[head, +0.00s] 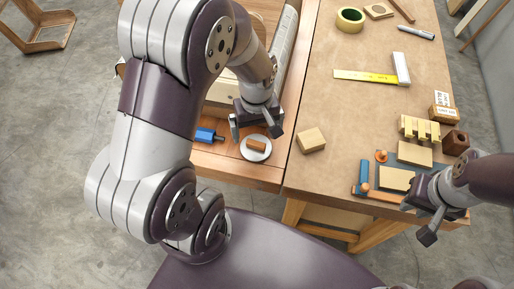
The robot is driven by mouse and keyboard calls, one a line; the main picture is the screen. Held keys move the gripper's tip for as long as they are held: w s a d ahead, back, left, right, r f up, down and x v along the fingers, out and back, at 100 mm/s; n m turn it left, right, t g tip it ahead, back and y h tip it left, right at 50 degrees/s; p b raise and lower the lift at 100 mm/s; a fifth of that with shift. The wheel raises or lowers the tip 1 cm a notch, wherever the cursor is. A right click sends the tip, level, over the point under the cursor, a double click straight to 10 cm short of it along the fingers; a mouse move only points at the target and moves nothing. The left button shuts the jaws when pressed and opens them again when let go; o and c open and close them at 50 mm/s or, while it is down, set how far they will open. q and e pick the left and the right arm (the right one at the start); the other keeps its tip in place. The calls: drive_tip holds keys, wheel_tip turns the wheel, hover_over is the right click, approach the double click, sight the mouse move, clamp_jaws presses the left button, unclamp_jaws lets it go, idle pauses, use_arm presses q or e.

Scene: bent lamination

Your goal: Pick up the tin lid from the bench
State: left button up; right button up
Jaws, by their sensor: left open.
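The tin lid (246,155) is a pale round disc lying on the wooden bench near its front edge. A small brown block (256,146) lies on top of it. My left gripper (255,130) is open just above and behind the lid in the picture, with its two fingers apart. It looks empty, and I cannot tell its exact height above the lid. My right gripper (417,222) is at the front right corner of the board-topped table, away from the lid, and looks open and empty.
A blue-bodied tool (207,135) lies left of the lid and a wooden block (311,140) right of it. A yellow-bladed square (372,77), a tape roll (350,19) and several wooden pieces are on the right. The board's middle is clear.

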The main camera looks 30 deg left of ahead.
sight(256, 143)
use_arm(q)
wheel_tip(256, 143, down, 7)
drive_tip(key=shift+w+a+f, duration=0.15)
drive_tip(key=shift+f, duration=0.05)
drive_tip(key=c, duration=0.7)
